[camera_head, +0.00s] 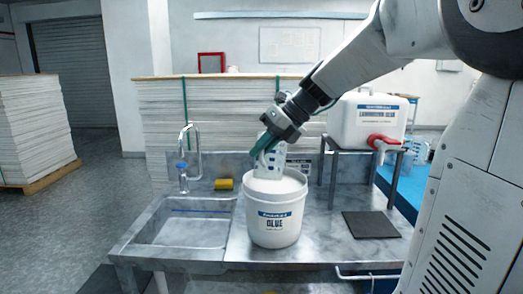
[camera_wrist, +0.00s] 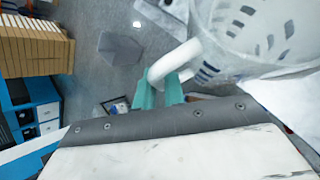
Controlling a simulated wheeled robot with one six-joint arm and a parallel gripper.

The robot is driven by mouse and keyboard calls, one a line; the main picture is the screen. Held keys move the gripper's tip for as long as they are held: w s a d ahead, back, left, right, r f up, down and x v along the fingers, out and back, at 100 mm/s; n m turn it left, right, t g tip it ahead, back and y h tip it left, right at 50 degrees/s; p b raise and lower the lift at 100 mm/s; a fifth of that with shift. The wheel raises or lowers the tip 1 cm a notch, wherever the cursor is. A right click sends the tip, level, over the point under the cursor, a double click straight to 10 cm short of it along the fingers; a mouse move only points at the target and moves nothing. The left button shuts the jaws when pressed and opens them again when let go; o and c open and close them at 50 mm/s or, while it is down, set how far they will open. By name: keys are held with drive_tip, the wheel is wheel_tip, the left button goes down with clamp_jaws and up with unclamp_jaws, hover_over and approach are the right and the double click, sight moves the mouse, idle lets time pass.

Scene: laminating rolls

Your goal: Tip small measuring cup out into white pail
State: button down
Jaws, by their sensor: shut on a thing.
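The small measuring cup (camera_head: 273,163) is whitish and translucent with blue markings. In the head view it is over the mouth of the white pail (camera_head: 275,227), its lower end at or just inside the rim; its exact tilt is hard to tell. In the wrist view, my gripper (camera_wrist: 160,91) grips the white handle, and the cup (camera_wrist: 255,35) fills the upper right. The contents of cup and pail are hidden.
A sink with a tap (camera_head: 188,157) lies left of the pail. A yellow item (camera_head: 224,184) sits behind it. A white container with a red tap (camera_head: 367,124) stands on a metal stand at right. A dark mat (camera_head: 371,225) lies on the bench. Sheet stacks (camera_head: 160,115) stand behind.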

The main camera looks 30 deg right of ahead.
sight(263, 132)
idle(0.6)
drive_tip(key=shift+s+f+n+t+h, duration=0.1)
drive_tip(key=shift+f+n+t+h, duration=0.65)
drive_tip(key=shift+f+h, duration=0.2)
drive_tip(key=shift+r, duration=0.2)
drive_tip(key=shift+r, duration=2.85)
